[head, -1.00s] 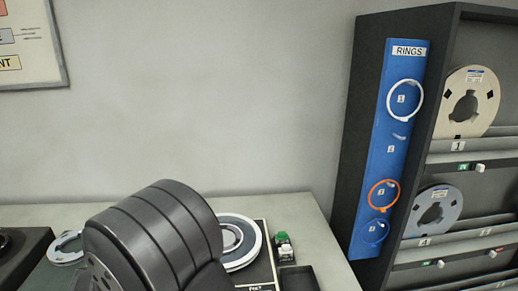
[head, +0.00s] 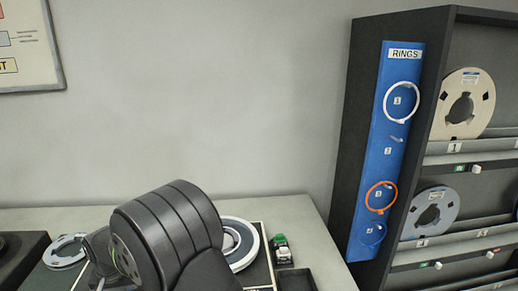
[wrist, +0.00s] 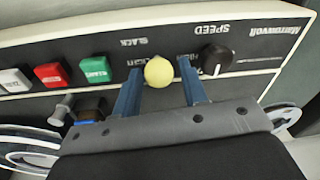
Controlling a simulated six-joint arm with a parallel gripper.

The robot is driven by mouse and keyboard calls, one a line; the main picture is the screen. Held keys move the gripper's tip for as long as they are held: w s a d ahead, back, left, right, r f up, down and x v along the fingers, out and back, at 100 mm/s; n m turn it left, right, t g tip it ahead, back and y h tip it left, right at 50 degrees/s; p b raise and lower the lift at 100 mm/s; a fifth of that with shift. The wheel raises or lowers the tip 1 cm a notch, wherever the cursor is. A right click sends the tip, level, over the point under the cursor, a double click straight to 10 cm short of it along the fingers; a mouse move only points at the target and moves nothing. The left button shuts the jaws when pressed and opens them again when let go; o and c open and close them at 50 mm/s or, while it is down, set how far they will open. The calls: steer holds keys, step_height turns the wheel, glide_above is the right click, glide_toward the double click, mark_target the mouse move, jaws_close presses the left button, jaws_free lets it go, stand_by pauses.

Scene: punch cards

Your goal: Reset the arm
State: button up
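In the wrist view, my gripper (wrist: 159,65) has its two blue fingers apart. A round yellow knob (wrist: 159,72) shows between the fingertips, with a gap on each side. Whether it is level with the tips or beyond them is hard to tell. Behind it is a control panel (wrist: 225,85) with a black SPEED dial (wrist: 217,60) and green (wrist: 95,70), red (wrist: 53,75) and white (wrist: 15,80) buttons. The panel's lettering appears upside down. In the head view, my dark arm link covers part of the bench and the gripper is hidden.
In the head view, a dark rack (head: 445,25) with reels (head: 466,103) and a blue RINGS board (head: 383,150) stands at right. A reel (head: 240,240), a green button (head: 281,240) and another reel (head: 66,252) are around my arm on the grey bench (head: 305,225).

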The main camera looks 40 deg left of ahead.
steer(key=shift+w+a+g+h, duration=0.1)
steer(key=shift+a+g+h, duration=0.05)
steer(key=shift+g+h, duration=0.2)
steer(key=shift+r, duration=0.75)
